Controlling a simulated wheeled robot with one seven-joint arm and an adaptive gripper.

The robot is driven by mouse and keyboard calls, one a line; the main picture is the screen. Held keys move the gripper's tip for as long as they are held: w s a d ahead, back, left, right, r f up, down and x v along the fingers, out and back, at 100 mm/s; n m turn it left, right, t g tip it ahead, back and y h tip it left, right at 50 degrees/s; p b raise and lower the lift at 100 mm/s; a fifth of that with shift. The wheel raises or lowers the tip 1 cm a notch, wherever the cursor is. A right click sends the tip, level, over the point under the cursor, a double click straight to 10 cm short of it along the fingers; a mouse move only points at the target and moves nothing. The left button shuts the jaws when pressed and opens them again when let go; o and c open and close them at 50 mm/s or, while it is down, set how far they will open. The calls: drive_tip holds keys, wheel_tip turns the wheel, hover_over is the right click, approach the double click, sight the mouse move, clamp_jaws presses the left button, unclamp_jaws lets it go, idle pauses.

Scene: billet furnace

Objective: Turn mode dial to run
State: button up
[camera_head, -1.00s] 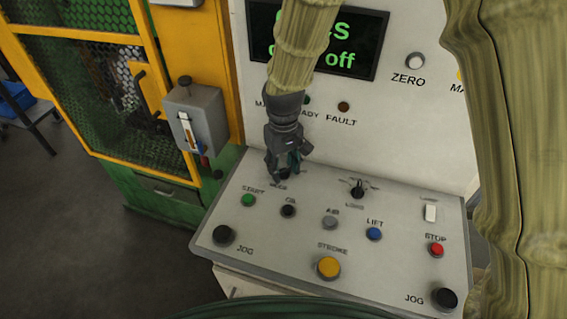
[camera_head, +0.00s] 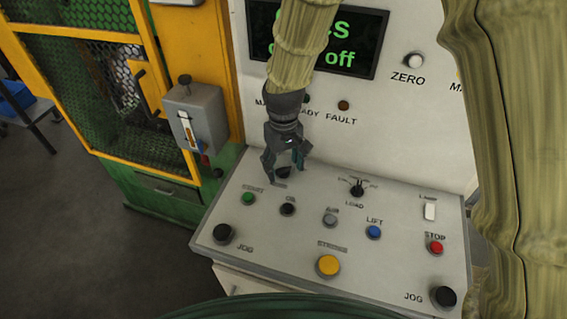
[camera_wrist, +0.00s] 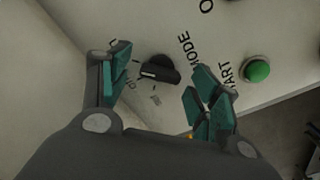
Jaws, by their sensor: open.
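The mode dial (camera_wrist: 160,70) is a black knob on the sloped console, seen between my spread fingers in the wrist view, with the word MODE to its right. In the head view the dial (camera_head: 283,173) shows small and dark at the console's upper left, just below my gripper. My gripper (camera_head: 285,172) is open and empty, its fingers on either side of the dial. It also shows in the wrist view (camera_wrist: 160,90) with teal pads apart. I cannot tell whether a finger touches the dial. The dial's marks are too small or partly hidden to read fully.
The green START button (camera_head: 248,198) and a black button (camera_head: 287,209) lie close to the dial. The black LOAD knob (camera_head: 357,188) is to the right. The upright panel with its display (camera_head: 345,45) stands behind. The red STOP button (camera_head: 436,247) is at far right.

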sight(284, 168)
drive_tip(key=shift+r, duration=0.1)
wheel_tip(284, 168, up, 12)
idle(0.5)
idle(0.5)
